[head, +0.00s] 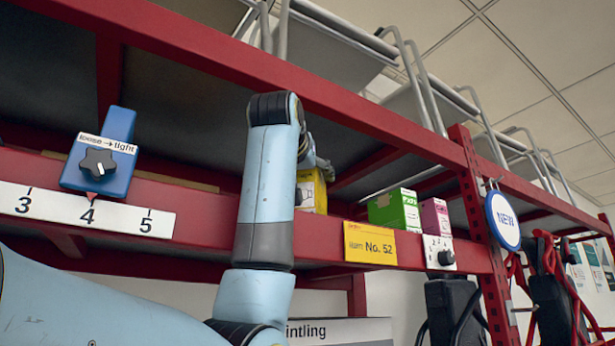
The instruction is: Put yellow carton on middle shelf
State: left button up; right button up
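The yellow carton (314,192) is in the head view, at the shelf level just above the numbered red beam (210,204). It is upright or nearly so, and my arm covers its left part. I cannot tell whether its base rests on the shelf. My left gripper (320,166) is at the carton's top, mostly hidden behind my own wrist. Its fingers are too small and covered to show whether they are open or shut on the carton. My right gripper is not in view.
A green carton (396,210) and a pink carton (434,217) stand to the right on the same level. A blue dial device (100,160) is on the beam at left. A red upper beam (200,58) runs overhead. A red upright (480,190) stands at right.

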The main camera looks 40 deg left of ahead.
pick_arm(q)
jog(key=b+v, duration=0.6)
jog(key=v, duration=0.6)
jog(key=shift+r, duration=0.1)
